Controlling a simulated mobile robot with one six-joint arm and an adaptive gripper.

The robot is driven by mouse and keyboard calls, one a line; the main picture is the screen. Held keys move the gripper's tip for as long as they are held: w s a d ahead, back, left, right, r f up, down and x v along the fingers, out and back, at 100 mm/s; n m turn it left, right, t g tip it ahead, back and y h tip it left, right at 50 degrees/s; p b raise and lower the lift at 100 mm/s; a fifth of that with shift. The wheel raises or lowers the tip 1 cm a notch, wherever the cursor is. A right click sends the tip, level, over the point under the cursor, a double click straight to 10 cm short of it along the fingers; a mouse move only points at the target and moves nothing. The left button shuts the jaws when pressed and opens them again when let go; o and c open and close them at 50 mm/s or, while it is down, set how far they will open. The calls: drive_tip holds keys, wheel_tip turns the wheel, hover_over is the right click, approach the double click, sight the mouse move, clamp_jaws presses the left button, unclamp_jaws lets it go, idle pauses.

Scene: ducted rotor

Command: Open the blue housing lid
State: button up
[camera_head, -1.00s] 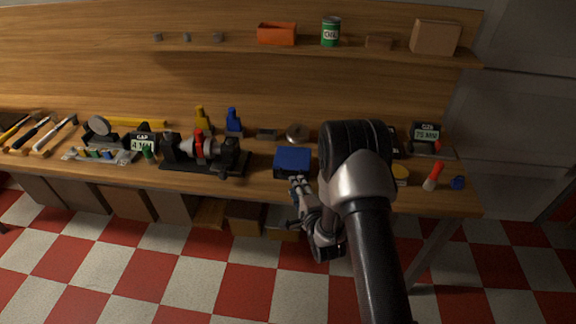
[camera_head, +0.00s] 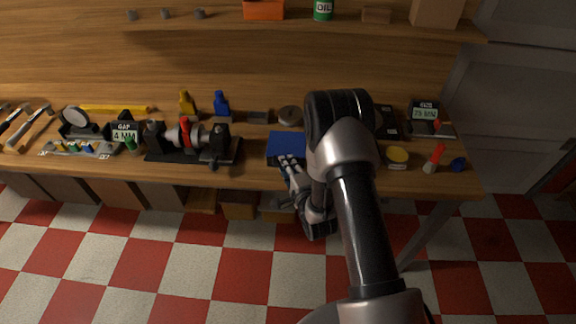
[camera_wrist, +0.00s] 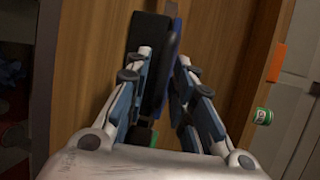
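The blue housing lid (camera_head: 287,143) is on the workbench near the front edge, left of my arm. In the wrist view its blue edge (camera_wrist: 178,25) shows beside the black housing (camera_wrist: 147,40). My gripper (camera_head: 287,162) is at the front of the lid.
A clamp fixture with a red ring (camera_head: 186,133) stands left of the housing. A round metal piece (camera_head: 290,116) lies behind it. A yellow-topped tin (camera_head: 396,155) and a red-tipped bottle (camera_head: 435,158) stand to the right. A shelf (camera_head: 340,26) runs above the bench.

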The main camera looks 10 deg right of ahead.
clamp_jaws()
idle(0.3)
